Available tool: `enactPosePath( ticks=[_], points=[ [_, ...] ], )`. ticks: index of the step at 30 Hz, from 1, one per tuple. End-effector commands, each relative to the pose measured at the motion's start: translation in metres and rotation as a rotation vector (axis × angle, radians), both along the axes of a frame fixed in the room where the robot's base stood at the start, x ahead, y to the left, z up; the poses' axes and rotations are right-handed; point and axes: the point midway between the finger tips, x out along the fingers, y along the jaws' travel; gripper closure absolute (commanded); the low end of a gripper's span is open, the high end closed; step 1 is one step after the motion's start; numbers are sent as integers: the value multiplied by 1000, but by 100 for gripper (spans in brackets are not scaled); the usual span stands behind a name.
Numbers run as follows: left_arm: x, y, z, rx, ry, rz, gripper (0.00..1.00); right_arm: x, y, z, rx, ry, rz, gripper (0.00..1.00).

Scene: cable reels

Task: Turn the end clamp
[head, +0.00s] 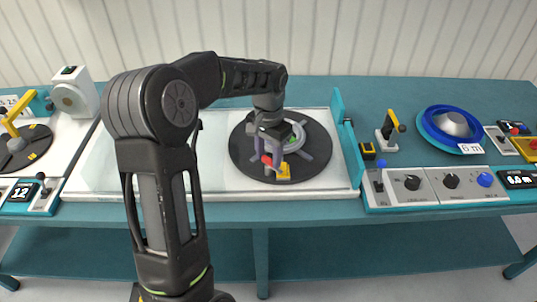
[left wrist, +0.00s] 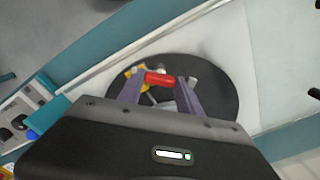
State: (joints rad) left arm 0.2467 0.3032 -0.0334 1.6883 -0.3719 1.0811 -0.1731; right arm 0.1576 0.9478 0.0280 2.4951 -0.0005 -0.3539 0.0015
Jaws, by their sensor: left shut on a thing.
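The end clamp is a small yellow block (head: 284,173) with a red handle (head: 266,160), near the front of a dark round turntable (head: 240,157). The yellow block also shows in the left wrist view (left wrist: 131,72), as does the red handle (left wrist: 158,79). My left gripper (head: 270,160) reaches down over the turntable from the left. Its two purple-grey fingers are shut on the red handle, as the left wrist view (left wrist: 159,84) shows. A grey ring (head: 298,137) with arms sits on the turntable, partly hidden by my gripper. My right gripper is not in view.
A teal upright plate (head: 347,145) stands right of the turntable. Beyond it are a yellow-topped lever (head: 391,122), a blue reel (head: 436,129) and a control panel with knobs (head: 437,186). Another turntable (head: 22,152) with a yellow arm is at the far left. My arm hides part of the white bed.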

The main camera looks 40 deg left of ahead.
Motion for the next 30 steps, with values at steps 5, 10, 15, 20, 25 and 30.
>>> enactPosePath(
  ticks=[5,10,15,20,25,30],
  points=[
    [0,0,1,0,-2,-168,99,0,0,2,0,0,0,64],
    [0,0,1,0,-2,-329,99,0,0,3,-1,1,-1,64],
    [1,0,1,0,-2,-489,99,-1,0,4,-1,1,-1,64],
    [1,0,1,-1,-3,-630,99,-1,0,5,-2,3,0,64],
    [1,-1,1,-1,-4,-752,99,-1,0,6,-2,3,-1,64],
    [1,-1,1,0,-4,-831,99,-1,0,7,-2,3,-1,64]
  ],
)
